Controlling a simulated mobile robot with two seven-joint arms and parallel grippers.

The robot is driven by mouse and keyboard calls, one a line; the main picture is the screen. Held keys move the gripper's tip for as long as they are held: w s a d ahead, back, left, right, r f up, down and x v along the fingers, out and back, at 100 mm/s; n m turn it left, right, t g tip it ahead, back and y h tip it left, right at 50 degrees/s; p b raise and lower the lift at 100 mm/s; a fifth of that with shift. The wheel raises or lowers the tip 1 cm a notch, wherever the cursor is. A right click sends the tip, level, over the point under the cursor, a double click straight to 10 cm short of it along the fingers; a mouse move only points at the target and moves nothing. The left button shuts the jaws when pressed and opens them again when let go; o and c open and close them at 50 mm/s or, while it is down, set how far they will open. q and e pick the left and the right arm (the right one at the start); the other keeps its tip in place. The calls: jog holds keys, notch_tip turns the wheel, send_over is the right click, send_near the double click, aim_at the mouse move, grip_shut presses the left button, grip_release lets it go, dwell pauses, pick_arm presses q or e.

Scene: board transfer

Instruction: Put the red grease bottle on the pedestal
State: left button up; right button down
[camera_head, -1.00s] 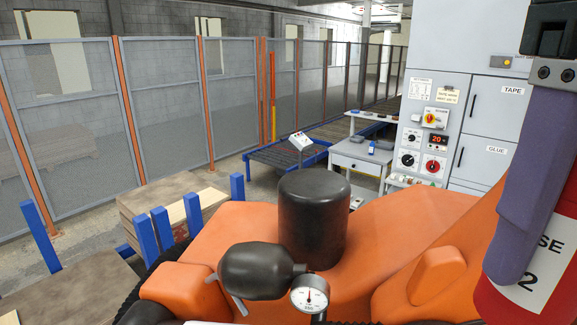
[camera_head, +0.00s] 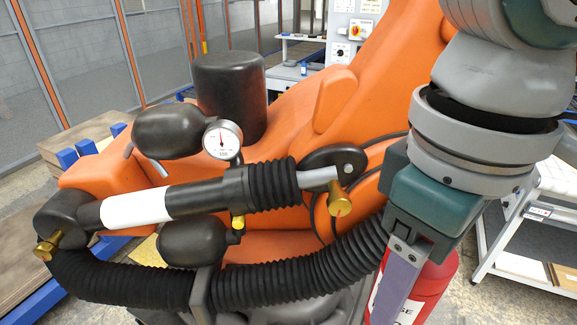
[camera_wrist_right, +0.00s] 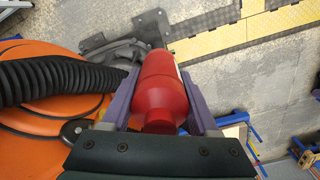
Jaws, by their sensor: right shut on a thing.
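The red grease bottle (camera_head: 440,285) is at the lower right of the head view, partly behind a purple finger of my right gripper (camera_head: 402,285) and cut off by the bottom edge. Part of its white label shows. In the right wrist view the bottle (camera_wrist_right: 162,85) lies between the two purple fingers of my right gripper (camera_wrist_right: 160,100), which is shut on it. The bottle is held beside a large orange industrial robot (camera_head: 310,110). I cannot make out the pedestal in either view. My left gripper is not in view.
A white shelf trolley (camera_head: 530,230) stands at the right. Grey fence panels (camera_head: 70,60) are behind. Yellow floor strips (camera_wrist_right: 225,40) show in the wrist view.

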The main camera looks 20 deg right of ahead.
jog(key=w+d+f+n+b, duration=0.1)
jog(key=w+f+n+b, duration=0.2)
jog(key=f+b, duration=2.1)
jog(key=w+d+f+n+b, duration=0.1)
jog(key=w+f+n+b, duration=0.2)
jog(key=f+n+b, duration=0.9)
jog(key=w+d+f+n+b, duration=0.2)
jog(key=f+n+b, duration=0.6)
jog(key=f+b, duration=2.8)
jog(key=shift+w+d+f+b, duration=0.1)
jog(key=shift+w+f, duration=0.15)
jog(key=shift+f, duration=1.15)
jog(key=shift+w+a+f+b, duration=0.1)
jog(key=shift+w+f, duration=0.15)
jog(key=shift+f, duration=1.2)
jog(key=shift+w+d+f+b, duration=0.1)
jog(key=shift+w+f, duration=0.15)
jog(key=shift+f, duration=1.15)
jog(key=shift+r, duration=0.1)
jog(key=shift+c, duration=0.7)
grip_release()
